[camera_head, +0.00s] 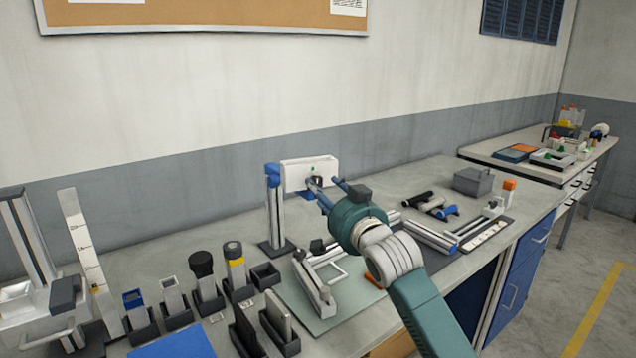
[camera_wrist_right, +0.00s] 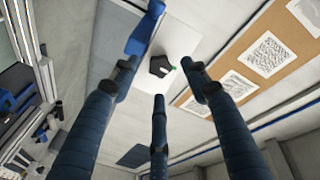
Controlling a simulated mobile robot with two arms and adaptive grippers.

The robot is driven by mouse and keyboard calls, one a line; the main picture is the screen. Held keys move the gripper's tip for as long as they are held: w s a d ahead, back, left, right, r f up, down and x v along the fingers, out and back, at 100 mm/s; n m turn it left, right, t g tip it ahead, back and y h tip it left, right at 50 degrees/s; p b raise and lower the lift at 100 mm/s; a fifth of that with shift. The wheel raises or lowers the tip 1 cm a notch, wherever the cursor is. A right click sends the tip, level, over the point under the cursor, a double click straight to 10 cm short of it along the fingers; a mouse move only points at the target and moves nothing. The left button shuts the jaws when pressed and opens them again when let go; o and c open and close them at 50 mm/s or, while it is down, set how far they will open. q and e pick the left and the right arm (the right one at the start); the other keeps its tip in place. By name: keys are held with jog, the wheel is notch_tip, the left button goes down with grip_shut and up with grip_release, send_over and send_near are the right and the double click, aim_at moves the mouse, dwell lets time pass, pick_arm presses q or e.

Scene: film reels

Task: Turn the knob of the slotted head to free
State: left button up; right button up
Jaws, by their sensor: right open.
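The slotted head (camera_head: 297,175) is a white block beside a post (camera_head: 275,215) with a blue clamp on top, at the back of the bench. In the right wrist view it is a pale plate (camera_wrist_right: 182,38) carrying a dark knob (camera_wrist_right: 159,66) with a small green mark next to it. My right gripper (camera_head: 325,187) reaches toward the block's face with its fingers spread. In the wrist view its three fingers (camera_wrist_right: 161,82) stand apart around the line to the knob, with nothing between them. Whether a fingertip touches the knob is unclear. My left gripper is out of view.
A green mat (camera_head: 325,315) with a metal frame lies in front of the post. Several dark holders stand to the left. A grey box (camera_head: 473,182), dark and blue handled tools (camera_head: 432,206) and a rail are to the right.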

aim_at(317, 184)
jog(key=shift+p+x, duration=0.35)
jog(key=shift+x, duration=1.95)
jog(key=shift+c, duration=0.3)
jog(key=c, duration=1.1)
